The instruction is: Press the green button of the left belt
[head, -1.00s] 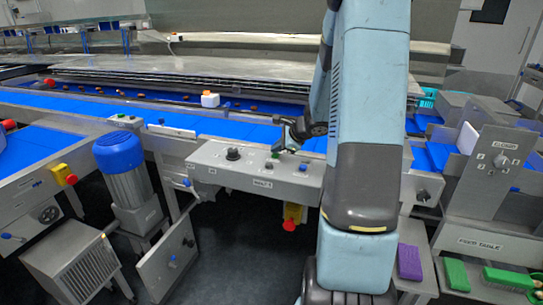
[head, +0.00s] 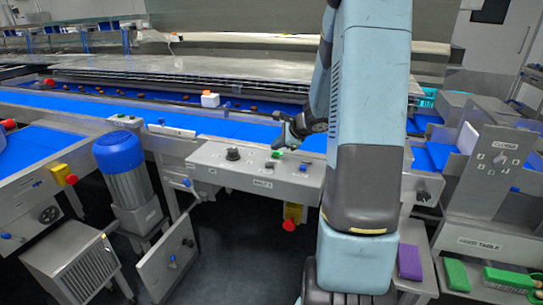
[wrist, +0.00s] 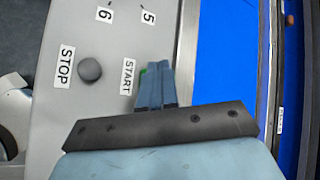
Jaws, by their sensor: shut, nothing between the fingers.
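The control box (head: 215,163) stands at the front of the blue belt, with the green button (head: 277,154) on its top. In the wrist view a sliver of the green button (wrist: 143,73) shows at the left edge of my fingertips, beside the START label (wrist: 128,77); the rest is hidden behind them. My gripper (wrist: 154,68) is shut and empty, its tips over the button. It also shows in the head view (head: 279,146), just above the box top. I cannot tell whether the tips touch the button.
A grey round button (wrist: 90,69) sits by the STOP label (wrist: 65,66). A black knob (head: 232,154) is further left on the box. A red emergency button (head: 289,225) hangs below.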

